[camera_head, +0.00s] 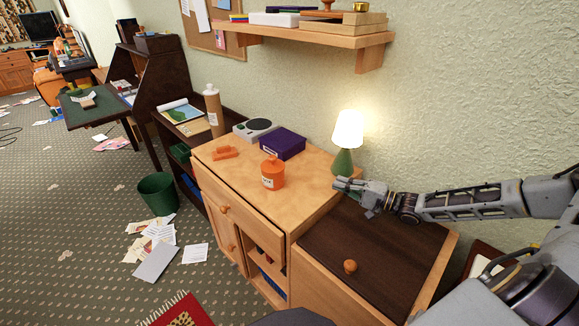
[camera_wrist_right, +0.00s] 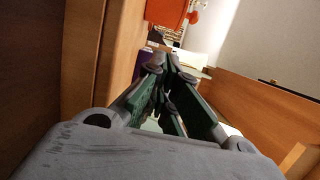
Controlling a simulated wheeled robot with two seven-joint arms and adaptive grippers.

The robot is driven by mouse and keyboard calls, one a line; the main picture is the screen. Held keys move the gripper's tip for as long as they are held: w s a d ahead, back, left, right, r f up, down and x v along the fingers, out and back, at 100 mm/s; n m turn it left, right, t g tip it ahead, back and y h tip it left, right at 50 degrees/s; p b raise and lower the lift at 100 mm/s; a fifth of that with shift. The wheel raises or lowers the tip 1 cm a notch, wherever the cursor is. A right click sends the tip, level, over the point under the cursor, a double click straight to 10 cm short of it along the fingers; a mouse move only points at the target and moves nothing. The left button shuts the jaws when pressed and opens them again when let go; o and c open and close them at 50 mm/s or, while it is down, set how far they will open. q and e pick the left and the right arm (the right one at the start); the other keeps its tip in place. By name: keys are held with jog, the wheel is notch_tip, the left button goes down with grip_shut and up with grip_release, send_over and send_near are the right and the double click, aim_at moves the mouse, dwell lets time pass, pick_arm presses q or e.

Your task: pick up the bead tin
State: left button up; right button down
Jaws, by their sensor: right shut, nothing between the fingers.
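The bead tin appears to be the orange lidded tin (camera_head: 272,174) with a pale label and round knob. An orange body with a knob, seemingly the same tin (camera_wrist_right: 166,12), shows sideways at the top of the wrist view. My right gripper (camera_head: 342,184) is to the right of the tin, apart from it, beside the lamp's base. In the wrist view its fingertips (camera_wrist_right: 170,62) are together and hold nothing. My left gripper is not in view.
A lit lamp with a green base (camera_head: 343,162) stands right by my right gripper. A purple box (camera_head: 283,143), a grey device (camera_head: 254,129) and orange pieces (camera_head: 225,153) share the cabinet top. A dark-topped cabinet with a knob (camera_head: 350,266) lies below my right forearm. A shelf (camera_head: 300,33) overhangs.

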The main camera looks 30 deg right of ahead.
jog(key=shift+w+a, duration=0.1)
jog(key=shift+b+x, duration=0.5)
jog(key=shift+x, duration=1.6)
jog(key=shift+b+x, duration=0.4)
jog(key=shift+x, duration=2.95)
jog(key=shift+b+x, duration=0.4)
jog(key=shift+x, duration=0.6)
jog(key=shift+w+a, duration=0.35)
jog(key=shift+w, duration=0.2)
jog(key=shift+b+x, duration=0.35)
jog(key=shift+x, duration=1.2)
jog(key=shift+w+a, duration=0.3)
jog(key=shift+w, duration=0.2)
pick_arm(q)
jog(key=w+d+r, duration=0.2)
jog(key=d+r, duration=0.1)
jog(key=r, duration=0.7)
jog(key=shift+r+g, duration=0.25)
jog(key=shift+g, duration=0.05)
pick_arm(e)
jog(key=shift+w+a, duration=0.3)
jog(key=shift+w, duration=0.2)
